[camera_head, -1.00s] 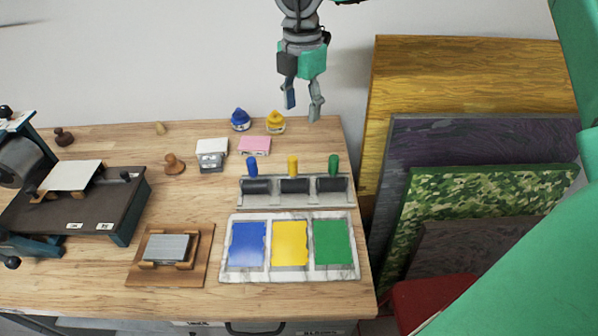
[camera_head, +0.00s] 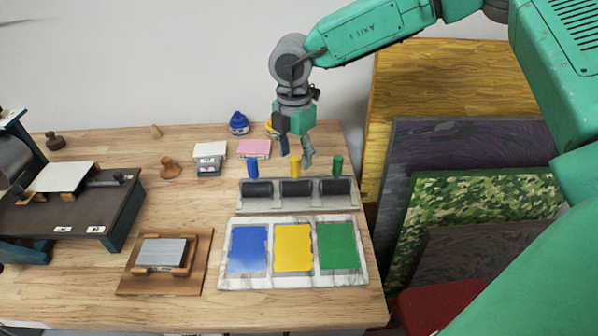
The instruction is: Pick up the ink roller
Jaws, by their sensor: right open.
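Three ink rollers rest side by side in a grey rack on the wooden table: one with a blue handle (camera_head: 253,167), one with a yellow handle (camera_head: 295,167), one with a green handle (camera_head: 338,165). Their dark cylinders lie in the rack (camera_head: 296,207). My right gripper (camera_head: 296,160) is open and empty, pointing down just above and behind the yellow handle. Its fingers appear close to that handle; I cannot tell whether they touch it. My left gripper is not in view.
A marble slab (camera_head: 228,282) with blue, yellow and green ink lies in front of the rack. A blue ink bottle (camera_head: 239,124) and pink pad (camera_head: 254,148) stand behind. A press (camera_head: 85,205) is at left. Large panels (camera_head: 470,210) lean at right.

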